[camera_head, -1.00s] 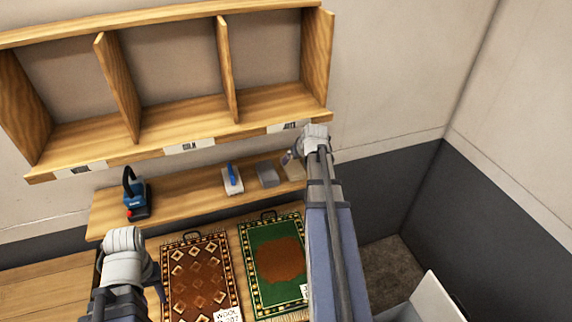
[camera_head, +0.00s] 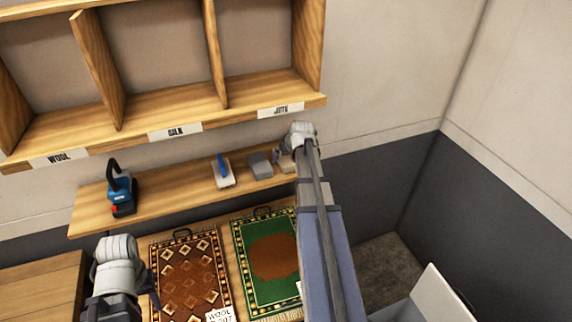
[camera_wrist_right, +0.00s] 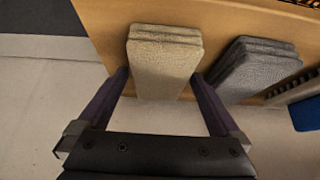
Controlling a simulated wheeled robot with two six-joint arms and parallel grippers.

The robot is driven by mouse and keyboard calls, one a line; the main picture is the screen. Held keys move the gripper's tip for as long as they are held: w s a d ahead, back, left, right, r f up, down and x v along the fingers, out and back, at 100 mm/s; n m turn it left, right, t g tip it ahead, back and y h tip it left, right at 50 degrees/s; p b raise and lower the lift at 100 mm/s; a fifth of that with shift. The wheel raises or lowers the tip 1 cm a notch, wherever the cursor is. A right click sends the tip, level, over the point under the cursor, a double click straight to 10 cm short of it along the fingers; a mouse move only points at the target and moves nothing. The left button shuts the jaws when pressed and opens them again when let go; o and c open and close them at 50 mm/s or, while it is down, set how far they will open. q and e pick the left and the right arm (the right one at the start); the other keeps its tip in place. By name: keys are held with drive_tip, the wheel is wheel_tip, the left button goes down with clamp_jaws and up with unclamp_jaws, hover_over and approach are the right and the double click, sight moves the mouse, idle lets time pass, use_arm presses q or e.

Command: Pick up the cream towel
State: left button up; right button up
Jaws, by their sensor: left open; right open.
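The cream towel (camera_wrist_right: 165,62) is a folded beige block on the wooden shelf in the right wrist view. In the head view the towel (camera_head: 287,164) shows at the shelf's right end, partly hidden by my right arm. My right gripper (camera_wrist_right: 160,77) is open, with one finger on each side of the towel's near end. I cannot tell whether the fingers touch it. In the head view my right gripper (camera_head: 288,155) is small and mostly hidden by its wrist. My left gripper (camera_head: 153,288) is low at the left, away from the towel, mostly hidden behind its wrist.
A grey folded towel (camera_wrist_right: 252,68) lies close beside the cream one. Further left on the shelf (camera_head: 160,205) are a white brush with a blue handle (camera_head: 223,172) and a blue tool (camera_head: 122,195). Labelled cubbies (camera_head: 150,115) hang above. Two rugs (camera_head: 190,275) lie below.

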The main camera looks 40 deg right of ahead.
drive_tip(key=c, duration=1.2)
use_arm(q)
drive_tip(key=shift+r+p, duration=0.25)
drive_tip(key=shift+p, duration=0.1)
use_arm(e)
drive_tip(key=shift+r, duration=0.25)
